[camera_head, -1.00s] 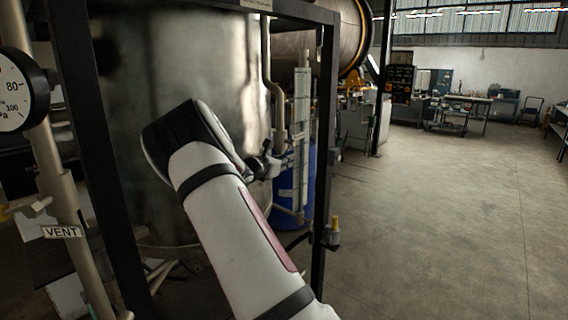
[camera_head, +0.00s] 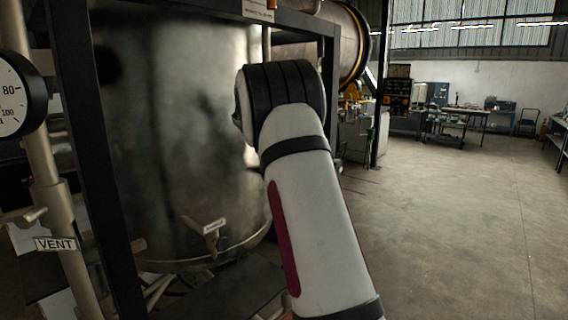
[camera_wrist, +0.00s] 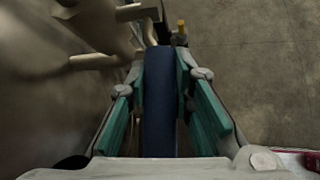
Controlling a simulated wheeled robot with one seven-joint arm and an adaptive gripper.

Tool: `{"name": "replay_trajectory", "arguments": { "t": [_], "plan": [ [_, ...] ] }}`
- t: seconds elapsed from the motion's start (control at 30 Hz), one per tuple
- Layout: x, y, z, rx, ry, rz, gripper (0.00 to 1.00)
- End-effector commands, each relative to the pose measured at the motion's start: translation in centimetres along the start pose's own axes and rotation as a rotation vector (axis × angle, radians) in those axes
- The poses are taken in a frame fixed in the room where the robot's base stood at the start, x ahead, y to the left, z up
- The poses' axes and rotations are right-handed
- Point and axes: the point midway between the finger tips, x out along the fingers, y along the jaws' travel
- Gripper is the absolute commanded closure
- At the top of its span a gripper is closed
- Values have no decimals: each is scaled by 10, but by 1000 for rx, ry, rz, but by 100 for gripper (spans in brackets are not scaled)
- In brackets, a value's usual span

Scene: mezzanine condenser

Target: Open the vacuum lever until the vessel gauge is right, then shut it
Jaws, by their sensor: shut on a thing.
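In the head view the big steel vessel (camera_head: 170,130) stands inside a black frame. The round white gauge (camera_head: 14,95) is cut off by the left edge; I see 80 and 100 on its scale but cannot read a needle. My arm covers my gripper in the head view. In the wrist view my gripper (camera_wrist: 160,125) has its teal pads on both sides of a long dark blue bar (camera_wrist: 158,95), shut on it. The bar looks like a lever handle; no label on it shows, so I cannot tell which lever it is.
A VENT label (camera_head: 56,244) hangs by a pipe with a small handle at the left. A labelled valve handle (camera_head: 206,228) sits low on the vessel. A black frame post (camera_head: 100,160) stands in front of it. The floor (camera_head: 460,220) to the right is clear.

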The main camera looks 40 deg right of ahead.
Motion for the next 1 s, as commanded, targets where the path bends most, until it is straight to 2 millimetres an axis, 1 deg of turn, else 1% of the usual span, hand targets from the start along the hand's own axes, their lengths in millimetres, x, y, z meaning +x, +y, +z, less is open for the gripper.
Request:
{"name": "replay_trajectory", "arguments": {
  "t": [0.1, 0.63, 0.67, 0.7, 0.73, 0.77, 1.0],
  "plan": [
    [-2, 1, 4, 4, 24, 0, 100],
    [-4, 2, 4, 6, 46, -2, 100],
    [-4, 2, 4, 6, 46, -2, 77],
    [-4, 2, 4, 6, 45, -2, 68],
    [-4, 2, 4, 6, 45, -2, 61],
    [-4, 2, 4, 6, 46, -3, 58],
    [-3, 1, 3, 6, 47, -6, 58]
  ]
}}
